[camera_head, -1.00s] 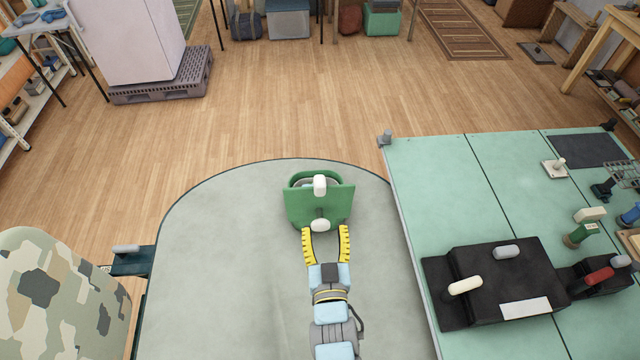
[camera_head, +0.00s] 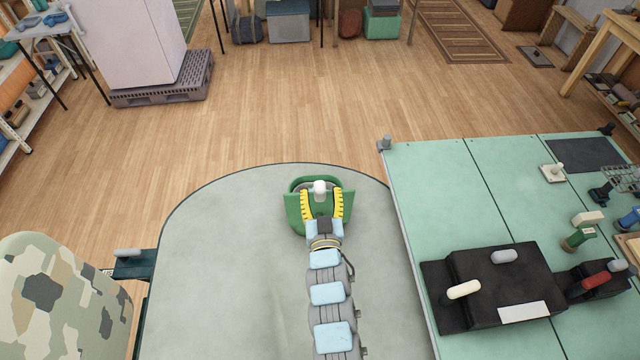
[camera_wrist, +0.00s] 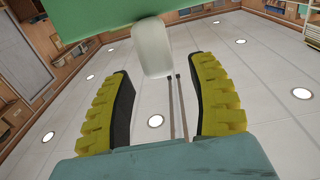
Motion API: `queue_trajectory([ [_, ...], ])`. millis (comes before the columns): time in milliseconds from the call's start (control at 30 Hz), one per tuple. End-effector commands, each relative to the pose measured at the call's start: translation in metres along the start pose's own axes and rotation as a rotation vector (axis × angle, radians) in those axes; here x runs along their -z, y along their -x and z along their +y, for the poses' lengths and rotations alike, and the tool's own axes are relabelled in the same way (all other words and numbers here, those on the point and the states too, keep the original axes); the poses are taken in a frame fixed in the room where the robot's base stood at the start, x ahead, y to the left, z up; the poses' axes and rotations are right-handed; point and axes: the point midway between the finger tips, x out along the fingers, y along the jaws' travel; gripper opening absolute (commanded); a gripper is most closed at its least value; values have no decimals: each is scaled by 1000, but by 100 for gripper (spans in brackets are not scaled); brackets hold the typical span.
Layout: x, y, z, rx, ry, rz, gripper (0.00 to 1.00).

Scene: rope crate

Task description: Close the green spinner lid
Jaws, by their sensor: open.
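The green spinner (camera_head: 292,209) stands on the rounded grey table, near its far edge. A wide green panel, seemingly its lid, faces me; its exact tilt is hard to tell. A white knob (camera_head: 320,187) shows at its top. My gripper (camera_head: 322,194) is open over the green panel, its yellow fingers apart. In the wrist view a white knob (camera_wrist: 152,48) sits between and just beyond the open fingers (camera_wrist: 163,80), under the green panel (camera_wrist: 90,15). I see no finger touching it. The lower knob is hidden in the head view.
The grey table (camera_head: 220,270) is clear around the spinner. A green bench (camera_head: 430,190) on the right holds a black box (camera_head: 510,270) with knobs and several small tools. A camouflage-patterned rounded object (camera_head: 50,310) stands at the lower left.

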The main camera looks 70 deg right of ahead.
Motion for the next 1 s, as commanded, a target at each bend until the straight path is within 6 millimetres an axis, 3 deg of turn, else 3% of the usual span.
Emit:
queue_trajectory([
  [300,0,-22,0,0,0,-1,59],
  [667,-1,-24,0,0,0,-1,59],
  [867,-1,-24,0,0,0,-2,4],
  [900,-1,-24,0,0,0,-2,0],
  [1000,-2,-24,0,0,0,-2,0],
])
